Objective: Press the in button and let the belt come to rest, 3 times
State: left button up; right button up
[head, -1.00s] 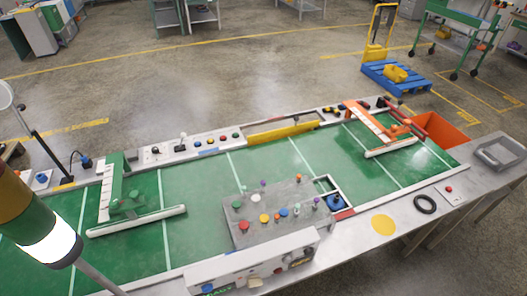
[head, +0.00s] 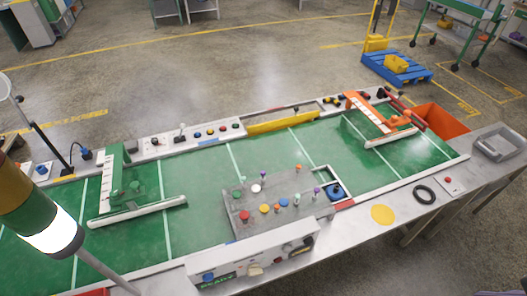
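A green belt (head: 203,221) with white cross lines runs across the view. A white control box (head: 240,262) stands at its front edge, with a blue button (head: 208,278), a green lit label that seems to read READY, and darker knobs. A grey plate (head: 245,191) over the belt carries several coloured buttons and pegs. A second white panel (head: 160,150) with several coloured buttons lies along the far edge. I cannot tell which button is the in button; its lettering is too small. Neither of my grippers is in view.
A green gate arm (head: 114,180) spans the left belt, and an orange one (head: 366,112) the right, by an orange bin (head: 443,119). A light tower (head: 50,235) blocks the lower left. A black ring (head: 424,194), yellow disc (head: 382,215) and grey tray (head: 497,148) lie front right.

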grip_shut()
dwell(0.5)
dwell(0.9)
